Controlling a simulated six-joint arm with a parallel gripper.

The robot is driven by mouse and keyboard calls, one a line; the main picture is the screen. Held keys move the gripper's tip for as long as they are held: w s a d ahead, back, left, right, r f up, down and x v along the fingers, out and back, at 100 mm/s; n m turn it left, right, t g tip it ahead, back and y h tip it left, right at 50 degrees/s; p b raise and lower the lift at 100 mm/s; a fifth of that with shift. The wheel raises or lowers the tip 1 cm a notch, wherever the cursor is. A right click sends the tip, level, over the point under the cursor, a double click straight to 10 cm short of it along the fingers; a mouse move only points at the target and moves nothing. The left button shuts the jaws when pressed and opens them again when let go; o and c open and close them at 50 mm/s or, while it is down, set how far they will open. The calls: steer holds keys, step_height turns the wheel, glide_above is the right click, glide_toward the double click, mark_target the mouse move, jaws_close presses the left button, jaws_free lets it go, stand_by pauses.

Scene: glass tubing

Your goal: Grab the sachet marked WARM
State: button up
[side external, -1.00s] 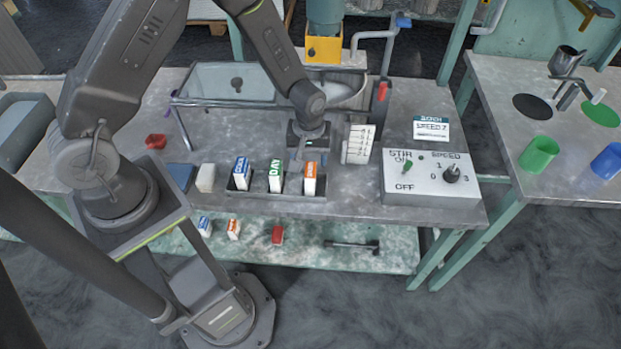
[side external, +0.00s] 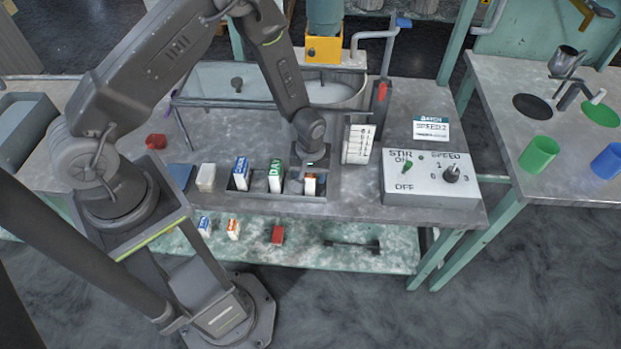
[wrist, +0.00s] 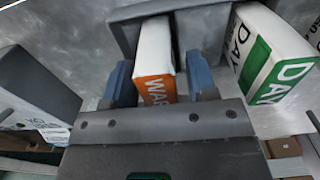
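The WARM sachet (wrist: 155,62) is white with an orange lettered end and stands in a grey tray slot in the wrist view. In the side view the sachet (side external: 310,187) is at the right end of the tray (side external: 260,193), partly hidden by my gripper (side external: 311,168). In the wrist view the blue fingers of my gripper (wrist: 160,85) are on both sides of the sachet, with gaps showing, wider on the right. My gripper is open around it.
The green-lettered DAY sachet (wrist: 268,55) stands close beside the right finger in the wrist view. A blue-marked sachet (side external: 241,172) is further left in the tray. A white rack (side external: 358,144) and a STIR control box (side external: 428,178) stand to the right.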

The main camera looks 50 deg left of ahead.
steer(key=c, duration=0.9)
steer(key=shift+r, duration=0.1)
